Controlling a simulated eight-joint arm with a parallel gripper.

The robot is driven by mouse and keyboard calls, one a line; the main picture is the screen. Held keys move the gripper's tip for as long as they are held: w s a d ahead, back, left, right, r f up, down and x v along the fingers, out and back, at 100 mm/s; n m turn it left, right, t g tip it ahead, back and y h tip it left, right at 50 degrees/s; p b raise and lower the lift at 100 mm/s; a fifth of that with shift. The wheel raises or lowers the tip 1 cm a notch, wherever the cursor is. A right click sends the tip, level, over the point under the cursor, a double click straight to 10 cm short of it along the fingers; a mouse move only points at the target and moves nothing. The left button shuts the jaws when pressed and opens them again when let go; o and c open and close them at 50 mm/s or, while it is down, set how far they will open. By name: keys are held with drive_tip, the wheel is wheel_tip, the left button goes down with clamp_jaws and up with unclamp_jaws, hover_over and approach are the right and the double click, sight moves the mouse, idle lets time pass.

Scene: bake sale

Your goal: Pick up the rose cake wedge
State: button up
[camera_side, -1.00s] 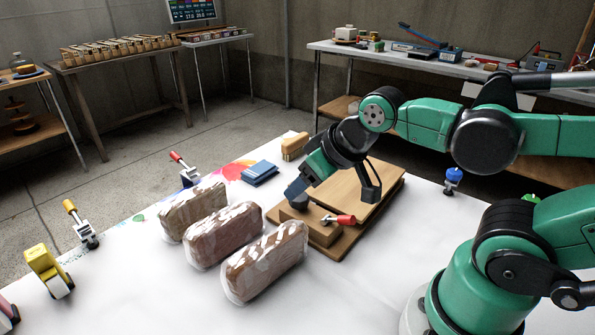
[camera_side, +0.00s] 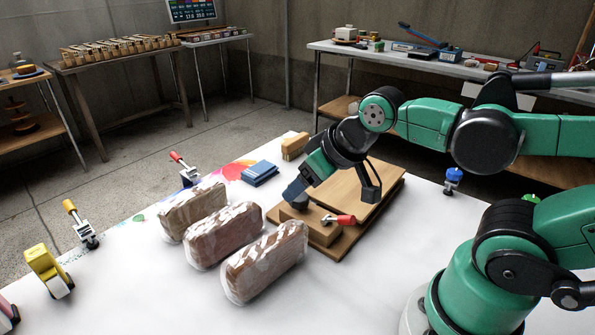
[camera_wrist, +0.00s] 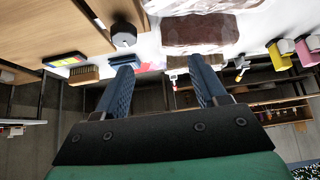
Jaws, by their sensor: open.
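No piece clearly shaped as a rose cake wedge can be told apart. Three wrapped, brownish loaf-like pieces lie in a row on the white table: a far one (camera_side: 193,208), a slightly rosier middle one (camera_side: 226,235) and a near one (camera_side: 265,262). A reddish-brown wrapped piece (camera_wrist: 198,31) also shows in the wrist view, beyond the fingertips. My gripper (camera_side: 297,193) hangs at the left edge of the wooden board, right of the row. In the wrist view my gripper (camera_wrist: 162,68) has its two blue fingers apart, with nothing held between them.
A wooden board (camera_side: 375,207) with a red-handled clamp (camera_side: 340,219) stands close beside my gripper. A blue block (camera_side: 260,173) and a brush (camera_side: 294,146) lie behind. More clamps (camera_side: 82,226) and a yellow item (camera_side: 48,270) stand at left. The front table is clear.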

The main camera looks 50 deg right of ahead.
sight(268, 240)
drive_tip(key=o, duration=0.3)
drive_tip(key=shift+w+a+f+n+g, duration=0.2)
drive_tip(key=shift+n+g, duration=0.1)
drive_tip(key=shift+n, duration=0.3)
drive_tip(key=n+g, duration=0.1)
drive_tip(key=n, duration=0.1)
drive_tip(key=a+f+n+g+y, duration=0.1)
drive_tip(key=n, duration=0.1)
drive_tip(key=w+a+f+n+g+y, duration=0.1)
drive_tip(key=n, duration=0.2)
drive_tip(key=shift+w+a+f, duration=0.1)
drive_tip(key=shift+a, duration=0.1)
drive_tip(key=f+n, duration=0.1)
drive_tip(key=n, duration=0.1)
drive_tip(key=a+n+g+y, duration=0.1)
drive_tip(key=n, duration=0.1)
drive_tip(key=a+f+n+g+y, duration=0.1)
drive_tip(key=n, duration=0.1)
drive_tip(key=shift+w+a+f+n, duration=0.1)
drive_tip(key=shift+w+f+n, duration=0.2)
drive_tip(key=shift+f+n, duration=0.1)
drive_tip(key=shift+a+f+n+g, duration=0.35)
drive_tip(key=shift+n+g, duration=0.25)
drive_tip(key=shift+n, duration=0.2)
drive_tip(key=shift+y, duration=0.3)
drive_tip(key=shift+x, duration=2.75)
